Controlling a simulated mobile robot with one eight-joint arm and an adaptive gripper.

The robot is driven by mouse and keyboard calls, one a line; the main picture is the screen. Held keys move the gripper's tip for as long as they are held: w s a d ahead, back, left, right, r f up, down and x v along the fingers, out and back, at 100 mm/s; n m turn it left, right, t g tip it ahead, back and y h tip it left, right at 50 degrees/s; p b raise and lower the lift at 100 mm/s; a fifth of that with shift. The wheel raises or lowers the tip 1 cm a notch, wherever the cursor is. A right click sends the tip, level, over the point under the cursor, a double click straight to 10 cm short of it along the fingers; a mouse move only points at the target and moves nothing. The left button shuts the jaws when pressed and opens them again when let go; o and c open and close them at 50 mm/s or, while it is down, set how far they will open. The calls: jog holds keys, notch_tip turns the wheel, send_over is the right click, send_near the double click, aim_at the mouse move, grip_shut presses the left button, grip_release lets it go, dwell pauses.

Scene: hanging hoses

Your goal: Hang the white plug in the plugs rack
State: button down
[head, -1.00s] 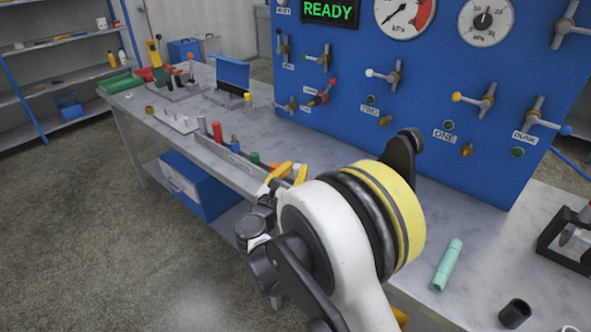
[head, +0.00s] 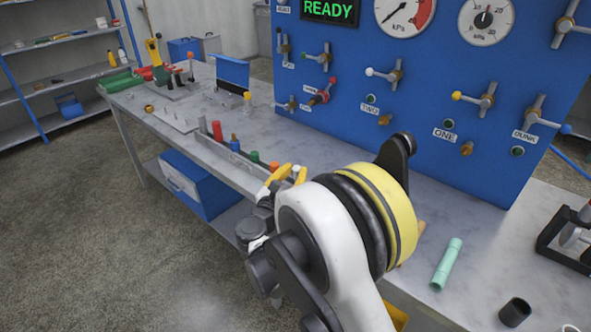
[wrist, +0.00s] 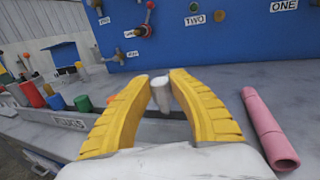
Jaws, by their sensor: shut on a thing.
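My gripper (wrist: 162,85) has two yellow fingers, shut on the white plug (wrist: 162,97) in the wrist view. The plug is held between the fingertips, roughly upright. In the head view the gripper (head: 285,175) shows beyond my arm, at the right end of the plugs rack, with the white plug (head: 299,174) at its tips. The plugs rack (head: 228,157) is a grey strip along the bench edge holding red, blue, green and orange-red plugs. Its label plate (wrist: 70,123) shows in the wrist view. Whether the plug touches the rack is hidden by the fingers.
A blue panel (head: 420,105) with valves and gauges stands behind the bench. A pink tube (wrist: 268,130) lies right of my gripper in the wrist view. A green tube (head: 447,263) and a dark cup (head: 515,312) lie farther right. A pegged rack (head: 172,120) stands left.

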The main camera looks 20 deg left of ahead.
jog(key=shift+f, duration=1.3)
jog(key=c, duration=1.2)
grip_release()
jog(key=s+a, duration=0.1)
jog(key=s, duration=1.1)
jog(key=shift+f, duration=0.1)
